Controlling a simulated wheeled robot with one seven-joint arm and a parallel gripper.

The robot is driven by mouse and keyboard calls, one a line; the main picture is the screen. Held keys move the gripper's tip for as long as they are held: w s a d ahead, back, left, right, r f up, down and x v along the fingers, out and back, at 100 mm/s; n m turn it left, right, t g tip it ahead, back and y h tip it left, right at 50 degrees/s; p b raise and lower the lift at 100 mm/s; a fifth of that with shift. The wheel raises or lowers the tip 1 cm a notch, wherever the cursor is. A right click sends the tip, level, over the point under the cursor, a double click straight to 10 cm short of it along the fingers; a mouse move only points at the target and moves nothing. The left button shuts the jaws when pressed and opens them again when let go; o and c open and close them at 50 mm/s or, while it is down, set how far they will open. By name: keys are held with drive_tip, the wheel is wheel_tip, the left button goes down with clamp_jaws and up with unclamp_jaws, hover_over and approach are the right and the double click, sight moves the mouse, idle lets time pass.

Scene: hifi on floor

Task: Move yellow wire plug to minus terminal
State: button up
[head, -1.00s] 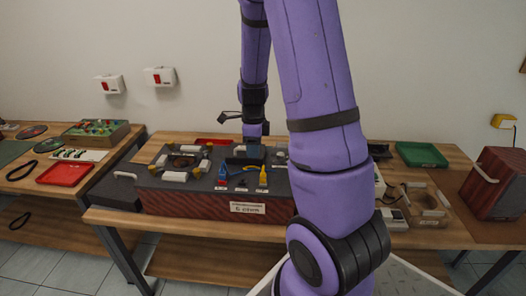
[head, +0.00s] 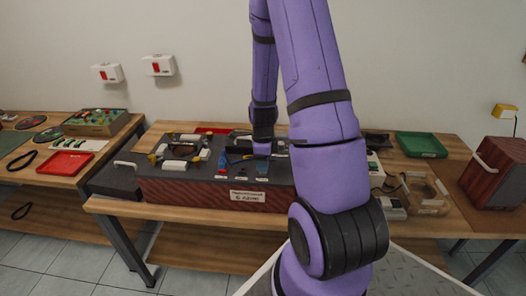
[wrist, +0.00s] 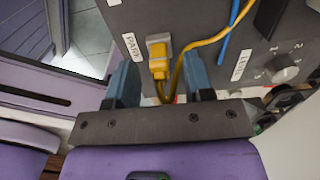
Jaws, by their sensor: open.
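The yellow wire plug (wrist: 158,58) sits in a pale socket beside a label reading PARK in the wrist view. Its yellow wire (wrist: 210,38) runs off toward the upper right. My gripper (wrist: 160,68) is open, with one finger on each side of the plug and visible gaps between. No minus mark is readable, so I cannot tell which terminal is the minus one.
A knob (wrist: 284,68) and another label (wrist: 241,65) lie right of the plug in the wrist view. A green tray (head: 420,145) and a red box (head: 495,172) stand to the right.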

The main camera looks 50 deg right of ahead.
drive_tip(key=shift+f, duration=1)
drive_tip(key=shift+c, duration=0.2)
clamp_jaws()
drive_tip(key=shift+r, duration=0.65)
idle(0.6)
drive_tip(key=shift+r, duration=1.6)
